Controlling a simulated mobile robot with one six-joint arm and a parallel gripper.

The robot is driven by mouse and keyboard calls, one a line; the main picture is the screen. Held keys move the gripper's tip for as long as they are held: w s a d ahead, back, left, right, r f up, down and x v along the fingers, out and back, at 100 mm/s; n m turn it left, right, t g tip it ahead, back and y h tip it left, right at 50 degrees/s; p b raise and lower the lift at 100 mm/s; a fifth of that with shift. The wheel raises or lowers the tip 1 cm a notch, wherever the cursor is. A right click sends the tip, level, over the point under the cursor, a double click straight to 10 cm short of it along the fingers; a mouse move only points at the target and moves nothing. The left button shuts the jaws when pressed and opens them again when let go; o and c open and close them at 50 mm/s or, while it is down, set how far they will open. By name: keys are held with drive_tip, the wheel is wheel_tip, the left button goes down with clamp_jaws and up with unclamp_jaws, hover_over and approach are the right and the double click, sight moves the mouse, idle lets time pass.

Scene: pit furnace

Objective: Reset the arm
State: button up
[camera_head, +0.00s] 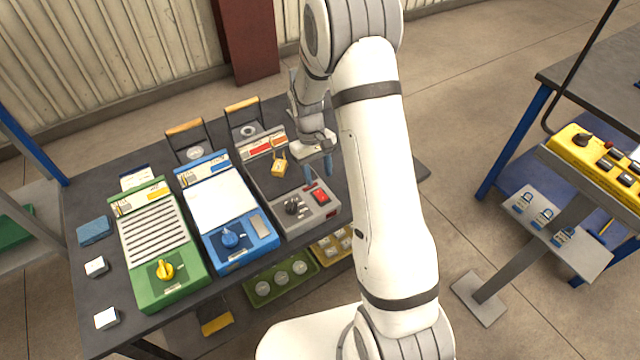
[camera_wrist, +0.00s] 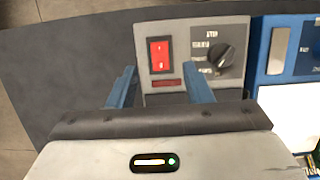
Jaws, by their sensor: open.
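My white arm reaches over the dark workbench, bent at the elbow near the top of the head view. My gripper (camera_head: 319,168) hangs above the right side of the grey device (camera_head: 322,218). In the wrist view, the two blue fingers of my gripper (camera_wrist: 160,88) stand well apart with nothing held between them. Beyond the fingers is the front panel of the grey device (camera_wrist: 188,28), with a red rocker switch (camera_wrist: 160,54) and a black rotary knob (camera_wrist: 222,57). Whether the fingers touch the device cannot be told.
A blue device (camera_head: 229,239) and a green device (camera_head: 165,290) stand left of the grey one. A yellow padlock (camera_head: 279,165) is on the grey device. Green (camera_head: 262,291) and yellow (camera_head: 331,249) bins sit below the bench edge. A yellow control box (camera_head: 595,160) stands right, across open floor.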

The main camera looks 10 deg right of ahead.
drive_tip(key=shift+w+r, duration=0.15)
drive_tip(key=shift+r, duration=0.45)
drive_tip(key=s+r+m+t, duration=0.1)
drive_tip(key=s+r, duration=0.3)
drive_tip(key=r, duration=0.3)
drive_tip(key=s+r+t, duration=0.1)
drive_tip(key=s+r, duration=0.2)
drive_tip(key=r, duration=0.4)
drive_tip(key=s+r+m+t, duration=0.1)
drive_tip(key=s+r, duration=0.3)
drive_tip(key=s, duration=0.4)
drive_tip(key=s+r+m+t+y, duration=0.1)
drive_tip(key=s+r+t, duration=0.1)
drive_tip(key=s+r, duration=0.2)
drive_tip(key=s, duration=0.3)
drive_tip(key=shift+s+m+t, duration=0.3)
drive_tip(key=shift+s+t, duration=0.1)
drive_tip(key=shift+d, duration=0.1)
